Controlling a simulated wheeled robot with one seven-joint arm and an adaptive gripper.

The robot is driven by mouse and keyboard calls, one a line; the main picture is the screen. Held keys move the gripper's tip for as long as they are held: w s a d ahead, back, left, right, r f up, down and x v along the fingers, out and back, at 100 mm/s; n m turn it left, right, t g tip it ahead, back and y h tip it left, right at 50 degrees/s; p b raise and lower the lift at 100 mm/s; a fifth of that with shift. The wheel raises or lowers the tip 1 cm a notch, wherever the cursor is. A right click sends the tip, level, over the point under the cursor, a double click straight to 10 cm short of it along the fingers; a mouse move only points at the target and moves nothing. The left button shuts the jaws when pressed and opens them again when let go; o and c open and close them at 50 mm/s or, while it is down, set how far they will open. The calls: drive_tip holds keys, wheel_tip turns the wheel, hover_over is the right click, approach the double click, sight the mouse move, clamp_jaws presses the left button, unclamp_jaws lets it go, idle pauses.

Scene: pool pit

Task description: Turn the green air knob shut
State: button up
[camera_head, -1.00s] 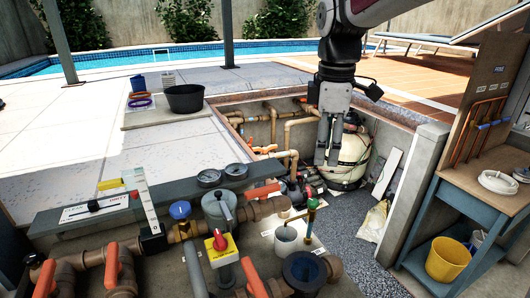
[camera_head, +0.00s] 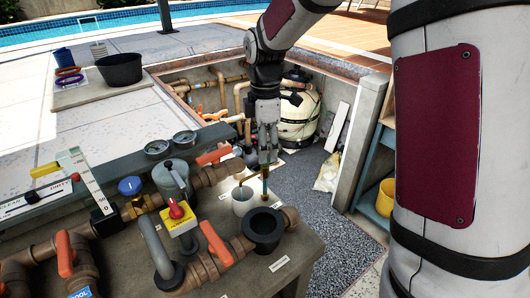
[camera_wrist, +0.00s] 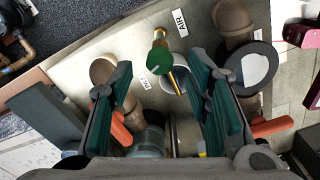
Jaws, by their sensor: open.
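The green air knob (camera_wrist: 160,58) shows in the wrist view on a brass valve, beside a label reading AIR (camera_wrist: 180,22). It appears between the ends of my gripper's two dark green finger pads and beyond them; I see no contact. How far the knob is turned cannot be told.
A white cup (camera_head: 243,200) stands close beside the brass stem. A dark open-topped fitting (camera_head: 263,228), a red knob on a yellow box (camera_head: 177,212) and orange-handled pipes crowd the bench. My arm fills the right side of the head view.

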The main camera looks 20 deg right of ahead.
drive_tip(key=shift+f, duration=1.2)
clamp_jaws()
